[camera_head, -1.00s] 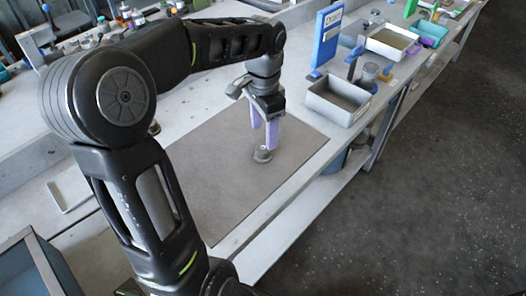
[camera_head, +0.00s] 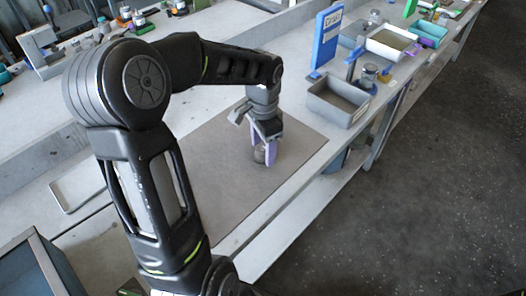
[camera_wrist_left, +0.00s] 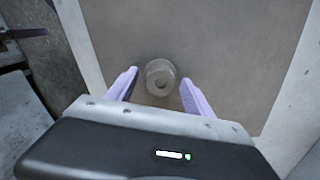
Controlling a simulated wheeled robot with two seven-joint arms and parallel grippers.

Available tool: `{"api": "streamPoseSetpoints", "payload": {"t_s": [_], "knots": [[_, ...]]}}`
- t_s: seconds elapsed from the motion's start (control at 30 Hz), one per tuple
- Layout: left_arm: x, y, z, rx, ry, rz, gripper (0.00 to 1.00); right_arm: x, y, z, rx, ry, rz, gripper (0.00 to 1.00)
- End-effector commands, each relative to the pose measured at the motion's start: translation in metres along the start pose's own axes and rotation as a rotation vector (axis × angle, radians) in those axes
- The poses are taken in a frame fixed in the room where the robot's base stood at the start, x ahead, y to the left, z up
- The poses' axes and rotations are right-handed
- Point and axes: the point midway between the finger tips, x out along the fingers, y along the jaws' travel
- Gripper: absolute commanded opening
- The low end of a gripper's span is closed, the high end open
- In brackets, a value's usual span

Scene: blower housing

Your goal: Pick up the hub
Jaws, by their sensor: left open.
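The hub (camera_wrist_left: 160,77) is a small grey-brown round part with a hole in its middle, standing on the brown mat (camera_head: 222,190). In the head view the hub (camera_head: 260,155) is partly hidden by my left gripper's fingers. My left gripper (camera_head: 265,160) points down over the mat with its lilac fingers around the hub's place. In the left wrist view my left gripper (camera_wrist_left: 158,85) is open, with one finger on each side of the hub and a gap visible on both sides. My right gripper is not in view.
A grey bin (camera_head: 338,102) stands right of the mat, near a blue sign (camera_head: 326,38). A white tray (camera_head: 390,42) and small jars stand farther back. The mat around the hub is clear. The bench's front edge runs along the right.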

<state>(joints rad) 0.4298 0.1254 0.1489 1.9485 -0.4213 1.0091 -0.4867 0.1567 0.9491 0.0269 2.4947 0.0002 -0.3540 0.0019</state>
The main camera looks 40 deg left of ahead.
Motion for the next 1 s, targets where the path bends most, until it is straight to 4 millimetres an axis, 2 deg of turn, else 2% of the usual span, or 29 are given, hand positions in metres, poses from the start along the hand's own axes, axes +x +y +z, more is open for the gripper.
{"api": "streamPoseSetpoints", "payload": {"t_s": [0.5,1.0], "knots": [[-0.0005,-0.0002,0.0002,0.0,0.0,0.0,0.61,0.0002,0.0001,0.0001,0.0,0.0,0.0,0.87],[-0.0005,-0.0002,0.0002,0.0,0.0,0.0,0.2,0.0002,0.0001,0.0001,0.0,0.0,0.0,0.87]]}}
